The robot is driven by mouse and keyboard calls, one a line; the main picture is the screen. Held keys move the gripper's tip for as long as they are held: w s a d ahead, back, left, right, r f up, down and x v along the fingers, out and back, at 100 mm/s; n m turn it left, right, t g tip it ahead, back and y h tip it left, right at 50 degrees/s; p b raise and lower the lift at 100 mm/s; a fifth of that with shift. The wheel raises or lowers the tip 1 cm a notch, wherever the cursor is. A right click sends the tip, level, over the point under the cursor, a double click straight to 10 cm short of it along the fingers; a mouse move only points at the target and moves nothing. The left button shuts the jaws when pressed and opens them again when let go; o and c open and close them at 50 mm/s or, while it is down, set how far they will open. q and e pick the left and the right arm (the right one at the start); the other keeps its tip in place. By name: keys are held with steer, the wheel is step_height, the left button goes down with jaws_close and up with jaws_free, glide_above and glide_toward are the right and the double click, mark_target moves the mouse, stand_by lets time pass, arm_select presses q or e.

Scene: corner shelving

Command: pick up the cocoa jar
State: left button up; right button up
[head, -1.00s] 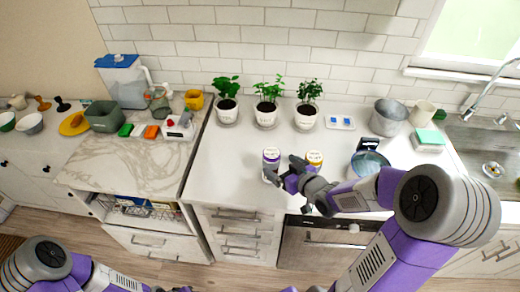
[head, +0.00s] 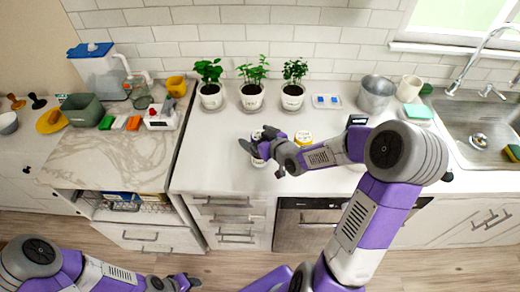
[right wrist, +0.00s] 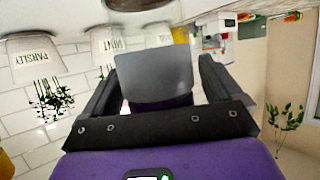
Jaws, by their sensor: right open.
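A white jar with a purple band (head: 259,163) stands on the counter in the head view, mostly hidden by my right gripper (head: 256,142). No label on it can be read, so I cannot tell if it is the cocoa jar. In the right wrist view, a pale grey-white body with purple below it (right wrist: 155,75) sits between the two open fingers. Contact cannot be seen. A second jar with a yellow lid (head: 303,138) stands just right of the gripper. My left gripper (head: 186,282) is low at the bottom edge, away from the counter, with its jaws unclear.
Potted herbs (head: 251,96) line the back of the counter. A metal bucket (head: 375,94) and a white cup (head: 409,88) stand at the right, before the sink (head: 478,120). The counter left of the jars is clear.

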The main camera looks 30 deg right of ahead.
steer(key=c, duration=1.2)
